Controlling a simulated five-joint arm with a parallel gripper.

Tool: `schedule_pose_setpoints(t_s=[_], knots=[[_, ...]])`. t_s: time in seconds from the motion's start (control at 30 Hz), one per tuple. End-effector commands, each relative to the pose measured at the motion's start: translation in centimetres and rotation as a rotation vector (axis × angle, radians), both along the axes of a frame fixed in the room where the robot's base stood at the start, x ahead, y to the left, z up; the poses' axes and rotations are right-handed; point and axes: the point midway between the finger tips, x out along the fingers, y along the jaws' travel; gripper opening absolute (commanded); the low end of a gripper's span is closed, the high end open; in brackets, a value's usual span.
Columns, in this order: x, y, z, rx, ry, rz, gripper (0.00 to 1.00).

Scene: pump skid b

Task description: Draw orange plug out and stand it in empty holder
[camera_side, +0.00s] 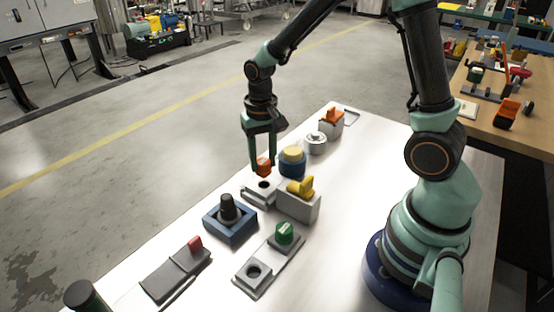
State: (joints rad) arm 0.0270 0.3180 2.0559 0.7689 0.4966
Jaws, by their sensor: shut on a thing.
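My gripper (263,162) points down and is shut on an orange plug (264,167). The plug is upright, just above a low grey block with a dark round hole (264,184). I cannot tell whether its lower end is fully clear of that hole. Nearer the camera, a grey plate carries a green knob-like piece (284,233) at its far end. A square holder with an empty round hole (253,271) is at its near end.
A grey box with a yellow handle (300,188) stands close right of the plug. A blue round piece with a cream top (292,160) is behind it. A blue square base with a black knob (228,212) is front left. Another orange-topped block (332,118) stands farther back.

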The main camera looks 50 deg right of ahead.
Motion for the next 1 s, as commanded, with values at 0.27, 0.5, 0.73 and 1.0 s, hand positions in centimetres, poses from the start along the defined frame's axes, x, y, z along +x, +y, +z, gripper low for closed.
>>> schedule_pose_setpoints(t_s=[0.27, 0.5, 0.73, 1.0], knots=[[0.2, 0.0, 5.9, 0.0, -0.01, 0.0, 0.0], [-0.5, 2.1, 8.4, 0.0, -0.001, 0.044, 0.0], [-2.5, 7.3, 8.5, 0.0, -0.002, 0.158, 0.0], [-7.8, 15.0, 8.5, 0.001, -0.001, 0.361, 0.0]])
